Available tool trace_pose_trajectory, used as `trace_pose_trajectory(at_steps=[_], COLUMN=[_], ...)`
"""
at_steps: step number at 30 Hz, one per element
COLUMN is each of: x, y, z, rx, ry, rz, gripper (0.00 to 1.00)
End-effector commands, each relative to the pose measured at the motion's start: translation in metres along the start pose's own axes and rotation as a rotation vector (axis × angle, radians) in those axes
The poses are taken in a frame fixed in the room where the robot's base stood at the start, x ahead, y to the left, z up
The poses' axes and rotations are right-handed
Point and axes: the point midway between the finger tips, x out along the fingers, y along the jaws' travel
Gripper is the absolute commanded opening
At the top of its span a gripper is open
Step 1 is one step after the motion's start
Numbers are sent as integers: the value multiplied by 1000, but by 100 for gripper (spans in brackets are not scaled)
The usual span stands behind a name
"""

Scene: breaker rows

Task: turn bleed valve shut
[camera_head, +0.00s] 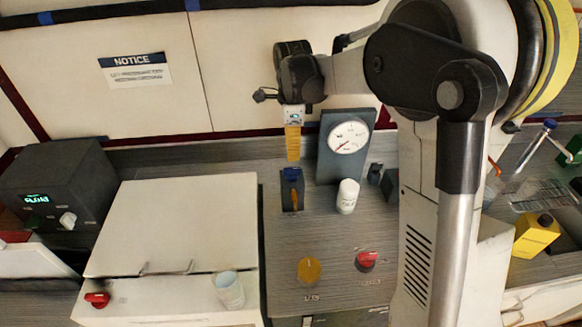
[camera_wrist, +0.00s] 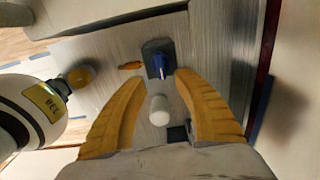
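A dark block with a blue handle (camera_head: 291,176) stands on the grey counter below my gripper. It also shows in the wrist view (camera_wrist: 160,62), just beyond and between the fingertips. A small orange piece (camera_head: 294,200) lies at its front side. No label that I can read names the bleed valve. My gripper (camera_head: 293,158) points down above the block, its yellow fingers apart from it. In the wrist view my gripper (camera_wrist: 155,80) is open, with nothing held between the fingers.
A yellow knob (camera_head: 309,270) and red knob (camera_head: 366,260) are in front. A white cabinet (camera_head: 170,225) with a cup (camera_head: 229,289) is left.

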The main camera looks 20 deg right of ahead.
Motion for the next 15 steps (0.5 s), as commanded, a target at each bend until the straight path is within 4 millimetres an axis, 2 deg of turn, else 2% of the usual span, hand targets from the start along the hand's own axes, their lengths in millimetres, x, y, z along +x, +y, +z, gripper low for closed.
trace_pose_trajectory(at_steps=[1, 6, 10, 15], x=[14, 48, 67, 79], y=[-1, 0, 0, 0], z=[0, 0, 0, 0], rx=[0, -1, -2, -2], ry=[0, 0, 0, 0], rz=[0, -1, -1, -1], gripper=[36, 36, 36, 36])
